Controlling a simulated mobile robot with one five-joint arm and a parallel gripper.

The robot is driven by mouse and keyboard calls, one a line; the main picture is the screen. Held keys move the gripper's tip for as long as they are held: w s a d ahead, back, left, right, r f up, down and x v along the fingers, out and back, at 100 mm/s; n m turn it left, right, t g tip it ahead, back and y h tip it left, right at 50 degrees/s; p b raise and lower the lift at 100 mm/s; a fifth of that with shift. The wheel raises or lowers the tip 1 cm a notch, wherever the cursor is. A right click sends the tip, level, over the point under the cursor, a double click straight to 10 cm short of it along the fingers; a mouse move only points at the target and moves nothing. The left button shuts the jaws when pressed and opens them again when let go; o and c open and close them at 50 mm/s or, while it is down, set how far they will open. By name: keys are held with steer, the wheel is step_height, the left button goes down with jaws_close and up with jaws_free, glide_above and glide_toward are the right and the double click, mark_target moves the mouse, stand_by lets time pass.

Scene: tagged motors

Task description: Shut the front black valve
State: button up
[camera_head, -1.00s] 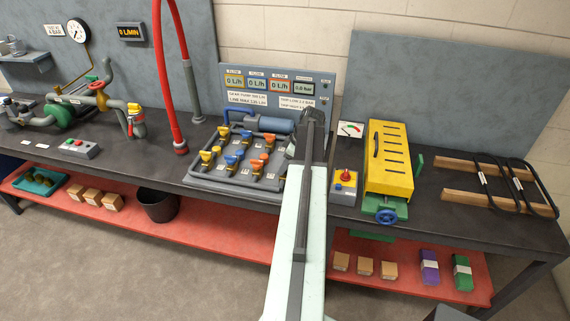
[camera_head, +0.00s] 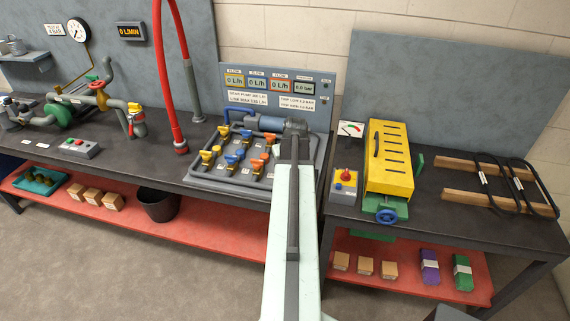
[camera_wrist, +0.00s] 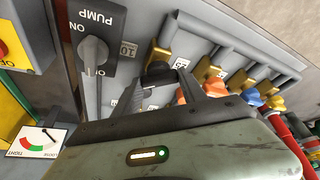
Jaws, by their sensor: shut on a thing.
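The black valve (camera_wrist: 158,68) shows in the wrist view as a dark handle on a brass body, between my finger tips. My gripper (camera_wrist: 162,84) is shut on it. The jaws and my housing hide the handle's lower part, so its exact angle is hard to tell. In the head view my arm covers the black valve. The grey valve panel (camera_head: 222,181) there carries yellow, blue and orange valves to the left of my arm.
The PUMP switch (camera_wrist: 93,50) is left of the valve in the wrist view. Orange valves (camera_wrist: 188,92) sit close to the right of my fingers. A yellow-red switch box (camera_head: 344,182) and yellow slotted box (camera_head: 389,160) stand right of my arm.

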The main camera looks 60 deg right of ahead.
steer(key=m+g, duration=0.1)
steer(key=m, duration=0.2)
steer(key=m+g+h, duration=0.1)
steer(key=m, duration=0.2)
steer(key=shift+w+a+m, duration=0.15)
steer(key=shift+a+m, duration=0.05)
steer(key=shift+m, duration=0.1)
stand_by(0.3)
steer(key=o, duration=1.4)
steer(key=shift+c, duration=0.2)
steer(key=w+p+v, duration=0.1)
steer(key=p+v, duration=0.6)
steer(key=shift+s+a+r, duration=0.25)
steer(key=shift+s+r, duration=0.05)
steer(key=shift+s, duration=0.15)
steer(key=shift+w, duration=0.1)
